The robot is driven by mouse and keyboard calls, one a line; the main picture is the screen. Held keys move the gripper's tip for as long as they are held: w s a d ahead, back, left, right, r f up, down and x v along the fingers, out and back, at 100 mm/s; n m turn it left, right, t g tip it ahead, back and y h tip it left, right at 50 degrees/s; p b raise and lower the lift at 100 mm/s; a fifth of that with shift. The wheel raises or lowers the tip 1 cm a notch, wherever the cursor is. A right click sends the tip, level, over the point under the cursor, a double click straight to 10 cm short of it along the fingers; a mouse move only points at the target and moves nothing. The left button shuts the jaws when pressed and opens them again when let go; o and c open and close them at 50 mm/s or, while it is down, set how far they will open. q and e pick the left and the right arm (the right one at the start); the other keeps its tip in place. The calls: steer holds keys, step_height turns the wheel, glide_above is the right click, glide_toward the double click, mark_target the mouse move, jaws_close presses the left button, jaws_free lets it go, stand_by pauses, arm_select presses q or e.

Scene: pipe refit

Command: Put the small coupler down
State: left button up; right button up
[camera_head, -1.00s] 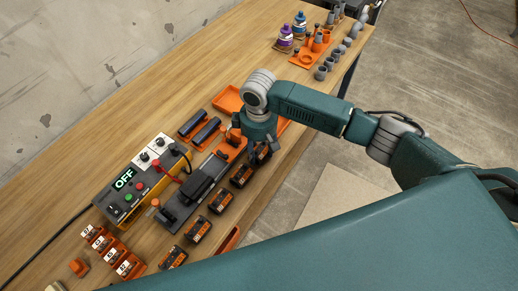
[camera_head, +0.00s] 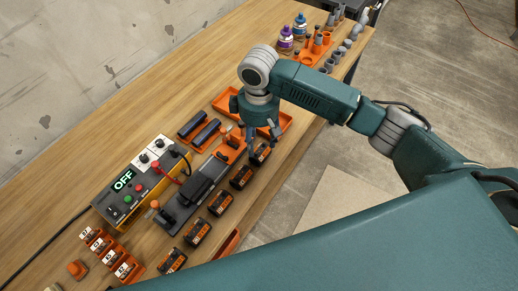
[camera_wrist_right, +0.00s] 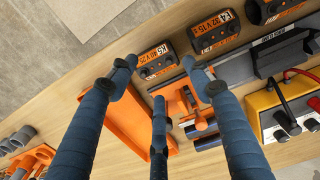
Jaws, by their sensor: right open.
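My right gripper (camera_head: 262,137) is open, its dark blue fingers spread above the near part of the bench. In the right wrist view its fingers (camera_wrist_right: 160,75) are apart, with nothing held between them. Below them are an orange tray (camera_wrist_right: 120,112) and an orange fixture (camera_wrist_right: 176,98) at the end of a dark rail. I cannot tell for sure which part is the small coupler; several grey pipe pieces (camera_head: 341,51) stand at the far end of the bench. My left gripper is not in view.
Black-and-orange blocks (camera_head: 220,202) line the bench's near edge. A control box (camera_head: 125,197) reading OFF stands left of the dark rail (camera_head: 178,212). Two dark cylinders (camera_head: 206,133) lie in orange holders. Bare wood (camera_head: 150,95) is free along the wall side.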

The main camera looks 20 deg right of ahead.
mark_target(259, 152)
step_height(259, 152, up, 6)
steer(key=shift+f, duration=0.25)
stand_by(0.5)
